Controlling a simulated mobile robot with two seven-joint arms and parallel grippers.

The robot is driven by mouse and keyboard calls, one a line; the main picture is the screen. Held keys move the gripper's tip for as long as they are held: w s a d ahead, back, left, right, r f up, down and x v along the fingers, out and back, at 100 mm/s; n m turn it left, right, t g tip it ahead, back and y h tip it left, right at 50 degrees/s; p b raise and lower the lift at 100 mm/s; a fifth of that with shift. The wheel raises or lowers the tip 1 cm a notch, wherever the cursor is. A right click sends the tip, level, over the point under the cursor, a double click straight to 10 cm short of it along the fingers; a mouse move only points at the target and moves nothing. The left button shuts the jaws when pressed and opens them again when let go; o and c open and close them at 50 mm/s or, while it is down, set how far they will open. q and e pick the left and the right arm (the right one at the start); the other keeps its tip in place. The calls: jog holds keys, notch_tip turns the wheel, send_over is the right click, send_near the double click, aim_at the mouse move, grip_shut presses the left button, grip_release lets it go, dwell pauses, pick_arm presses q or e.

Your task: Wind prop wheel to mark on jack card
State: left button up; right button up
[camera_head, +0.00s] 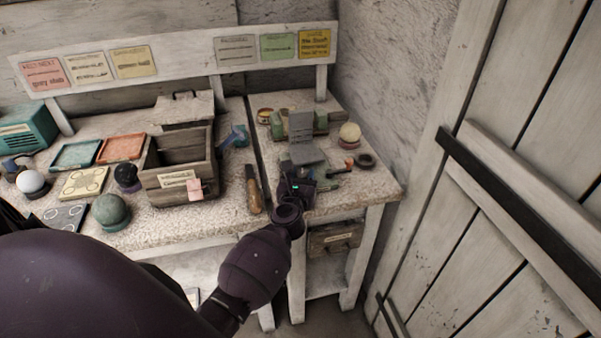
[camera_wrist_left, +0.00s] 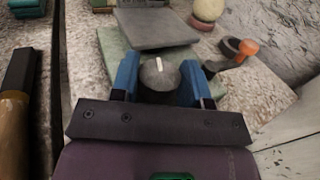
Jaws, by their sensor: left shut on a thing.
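My left gripper (camera_head: 297,184) is over the front of the right-hand bench. In the left wrist view its blue fingers (camera_wrist_left: 160,80) are shut on a dark grey round wheel (camera_wrist_left: 158,73), one finger on each side. A short white line on the wheel's face points away from the gripper, almost straight up in the picture. The wheel sits in front of a grey tilted plate (camera_wrist_left: 158,30), which also shows in the head view (camera_head: 308,155). Grey, green and yellow cards (camera_head: 278,46) hang on the rail above; their small print is unreadable, so I cannot tell which is the jack card.
A pale sphere (camera_head: 349,133), an orange-topped piece (camera_head: 349,162) and a dark ring (camera_head: 365,160) lie right of the plate. A wooden-handled tool (camera_head: 254,190) lies to the left, near the gap between benches. A wooden box (camera_head: 180,168) and a green sphere (camera_head: 110,209) stand farther left.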

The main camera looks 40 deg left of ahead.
pick_arm(q)
jog(key=shift+a+r+m+t+h+p, duration=0.15)
jog(key=shift+m+t+h+p, duration=0.25)
jog(key=shift+m+h, duration=0.8)
jog(key=shift+h, duration=0.6)
jog(key=shift+m+t+h+p, duration=0.3)
jog(key=shift+m+h+p, duration=0.1)
jog(key=shift+h, duration=0.2)
pick_arm(e)
jog(key=shift+w+a+r, duration=0.1)
jog(key=shift+w+r, duration=0.2)
jog(key=shift+r, duration=0.45)
jog(key=shift+w+r, duration=0.3)
jog(key=shift+r, duration=0.45)
jog(key=shift+s, duration=0.1)
pick_arm(q)
jog(key=o, duration=0.8)
jog(key=shift+o, duration=0.6)
jog(key=shift+s, duration=0.1)
pick_arm(e)
jog(key=shift+s+f, duration=0.45)
jog(key=shift+s, duration=0.05)
